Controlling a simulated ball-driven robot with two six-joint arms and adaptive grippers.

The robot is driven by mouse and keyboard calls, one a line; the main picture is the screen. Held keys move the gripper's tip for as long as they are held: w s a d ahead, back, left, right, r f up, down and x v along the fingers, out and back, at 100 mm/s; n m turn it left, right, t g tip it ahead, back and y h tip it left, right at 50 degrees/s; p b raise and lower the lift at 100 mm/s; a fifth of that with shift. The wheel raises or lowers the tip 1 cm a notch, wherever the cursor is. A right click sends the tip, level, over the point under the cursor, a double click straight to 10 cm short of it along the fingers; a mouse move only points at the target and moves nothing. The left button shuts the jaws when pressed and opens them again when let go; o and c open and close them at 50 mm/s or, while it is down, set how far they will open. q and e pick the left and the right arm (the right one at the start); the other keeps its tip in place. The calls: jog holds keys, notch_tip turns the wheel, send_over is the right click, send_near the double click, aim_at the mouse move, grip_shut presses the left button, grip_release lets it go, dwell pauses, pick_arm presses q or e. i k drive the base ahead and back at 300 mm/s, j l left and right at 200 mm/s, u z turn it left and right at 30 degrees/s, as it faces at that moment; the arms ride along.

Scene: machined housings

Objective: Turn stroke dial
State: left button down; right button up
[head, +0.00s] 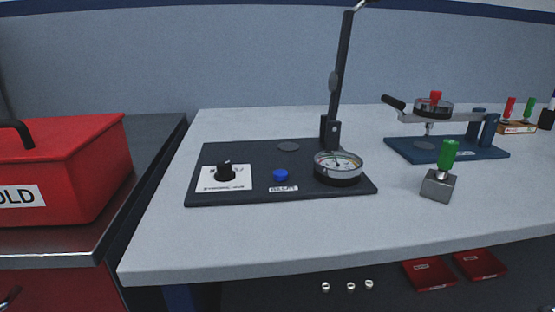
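A black knob (225,172) sits on a white labelled plate (240,185) at the left of a dark base plate (240,154) on the table. The knob appears to be the dial; its small lettering cannot be read. A round gauge (338,167) with a white face and needle stands at the right of the same base. A blue button (280,175) lies between the knob and the gauge. A tall dark lever (341,75) rises from a bracket at the base's back edge. Neither of my grippers can be made out in the head view.
A red box (70,165) stands left on a dark cabinet. A green-handled tool in a metal block (440,184) and a blue-based fixture (445,149) stand right. The table's front strip (290,230) is clear. Red trays (430,273) lie below the table edge.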

aim_at(224, 172)
jog(key=k+j, duration=0.1)
jog(key=j, duration=1.5)
jog(key=k, duration=0.05)
